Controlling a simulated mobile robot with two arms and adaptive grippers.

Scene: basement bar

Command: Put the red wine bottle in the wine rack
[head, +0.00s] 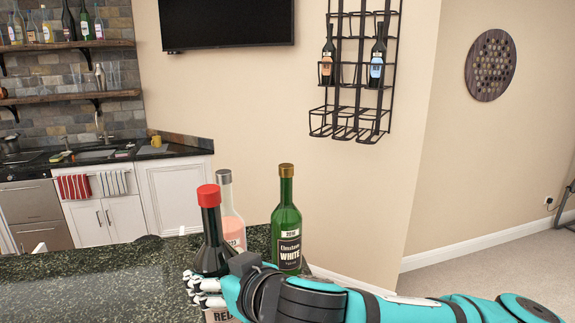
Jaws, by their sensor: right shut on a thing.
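The red wine bottle (212,245) is dark with a red cap and a label partly reading "RED". It stands upright at the counter. My right gripper (203,290) is shut around its lower body, and the fingers hide part of the label. I cannot tell whether its base touches the counter. The black wire wine rack (340,92) hangs on the beige wall, up and to the right of the bottle. It holds a dark bottle (328,62) on the left and a blue-labelled bottle (377,62) on the right. The lower row looks empty. My left gripper is not in view.
A green white-wine bottle (287,225) and a pink bottle (231,212) stand close by on the dark stone counter (90,285). A television (225,22) hangs left of the rack. The wall below the rack is clear.

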